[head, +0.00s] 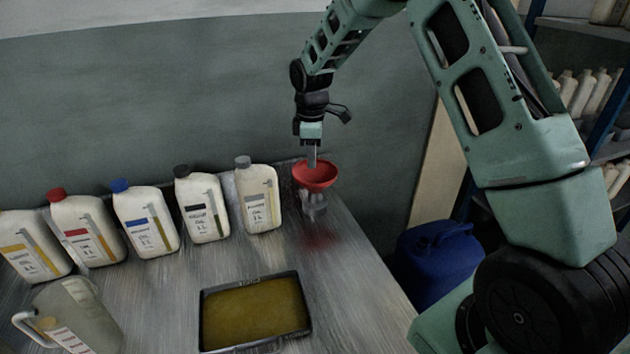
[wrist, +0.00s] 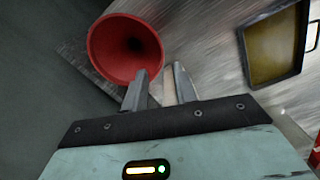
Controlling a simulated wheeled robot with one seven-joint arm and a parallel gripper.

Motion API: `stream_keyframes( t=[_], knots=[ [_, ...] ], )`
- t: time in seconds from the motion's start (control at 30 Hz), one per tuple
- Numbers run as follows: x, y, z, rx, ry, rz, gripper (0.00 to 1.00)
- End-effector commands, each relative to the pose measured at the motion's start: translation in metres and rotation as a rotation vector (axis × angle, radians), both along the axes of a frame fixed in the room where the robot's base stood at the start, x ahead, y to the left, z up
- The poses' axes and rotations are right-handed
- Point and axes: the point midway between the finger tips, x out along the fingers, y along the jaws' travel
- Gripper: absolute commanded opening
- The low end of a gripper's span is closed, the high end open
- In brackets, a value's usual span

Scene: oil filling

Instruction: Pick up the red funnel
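The red funnel (head: 318,178) sits upright, wide mouth up, on a small clear container or stand (head: 315,207) at the back right corner of the table. My gripper (head: 311,158) points down at the funnel's far rim. In the wrist view, the red funnel (wrist: 118,48) is at the upper left, with its dark inner hole visible. The two fingers of my gripper (wrist: 160,80) are apart, with a gap between them. The left finger overlaps the funnel's rim in the picture; I cannot tell whether it touches.
Several white oil bottles with coloured caps line the back, the nearest grey-capped (head: 259,200). A tray of brown-yellow oil (head: 205,318) lies in front, and a clear jug (head: 85,310) stands front left. A blue canister (head: 437,262) is beyond the table's right edge.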

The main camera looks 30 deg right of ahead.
Motion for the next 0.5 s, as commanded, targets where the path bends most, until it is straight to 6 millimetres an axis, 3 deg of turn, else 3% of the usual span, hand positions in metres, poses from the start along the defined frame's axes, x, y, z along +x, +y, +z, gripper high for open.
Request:
stream_keyframes(
  t=[0.1,0.37,0.5],
  knots=[
    [0.000,0.000,-0.017,-0.001,0.003,0.000,0.28],
    [-0.001,-0.002,-0.035,0.000,0.004,0.000,0.28],
    [-0.004,-0.005,-0.054,0.000,0.005,0.001,0.28]
  ],
)
